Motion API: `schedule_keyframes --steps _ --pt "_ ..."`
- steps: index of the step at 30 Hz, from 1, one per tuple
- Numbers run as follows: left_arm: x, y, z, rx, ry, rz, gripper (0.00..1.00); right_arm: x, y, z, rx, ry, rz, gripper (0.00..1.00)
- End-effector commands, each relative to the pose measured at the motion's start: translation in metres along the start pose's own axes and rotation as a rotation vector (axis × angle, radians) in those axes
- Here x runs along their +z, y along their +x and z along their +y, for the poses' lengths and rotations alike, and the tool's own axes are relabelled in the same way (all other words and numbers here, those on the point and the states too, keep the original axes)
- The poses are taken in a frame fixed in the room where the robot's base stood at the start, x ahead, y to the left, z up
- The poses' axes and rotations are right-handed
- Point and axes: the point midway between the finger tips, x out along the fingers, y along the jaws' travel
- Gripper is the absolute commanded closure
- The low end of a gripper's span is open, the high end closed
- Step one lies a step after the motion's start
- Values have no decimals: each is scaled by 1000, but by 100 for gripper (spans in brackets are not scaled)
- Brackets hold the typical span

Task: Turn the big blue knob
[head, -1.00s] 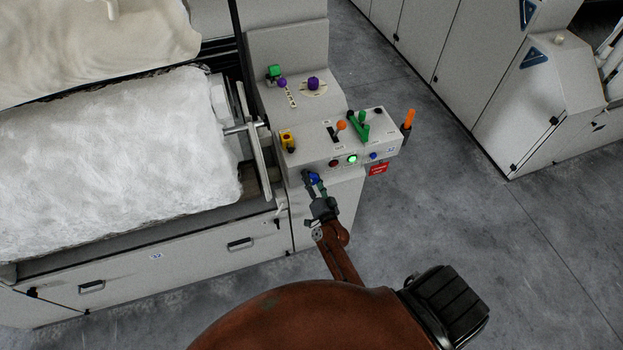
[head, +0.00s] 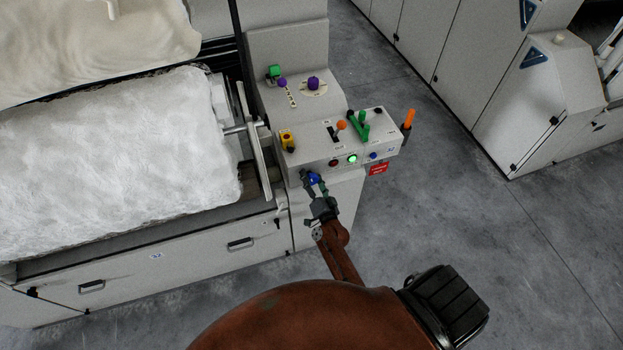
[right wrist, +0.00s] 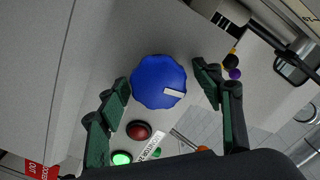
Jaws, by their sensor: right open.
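The big blue knob (head: 314,179) is on the front face of the grey control panel (head: 330,147), low on its left side. In the right wrist view the knob (right wrist: 159,82) is round with a scalloped edge and a white pointer mark towards the lower right. My right gripper (head: 315,187) is at the knob, open, with one finger on each side. In the right wrist view the green and black fingers of the gripper (right wrist: 166,86) stand apart around the knob, with a gap visible on both sides. My left gripper is not in view.
A red button (right wrist: 138,130) and a lit green button (right wrist: 122,158) are close beside the knob. White fibre (head: 110,160) lies left.

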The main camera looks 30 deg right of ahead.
Motion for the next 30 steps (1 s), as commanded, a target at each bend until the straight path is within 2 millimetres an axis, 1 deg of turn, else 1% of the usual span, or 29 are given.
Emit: schedule_keyframes --steps 4,8,15,18,21,25,30 --pt "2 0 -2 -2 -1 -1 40 0 -4 1 1 0 0 40" --pt "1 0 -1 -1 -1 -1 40 1 -21 2 3 1 -1 40" --pt "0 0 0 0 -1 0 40 1 -72 2 3 0 -2 40" --pt "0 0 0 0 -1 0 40 0 -90 1 2 -1 -1 40" --pt "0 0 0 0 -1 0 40 1 -104 1 1 0 -2 40" --pt "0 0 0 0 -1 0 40 0 -116 0 0 -1 0 40" --pt "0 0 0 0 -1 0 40 0 -120 0 -1 0 0 40"
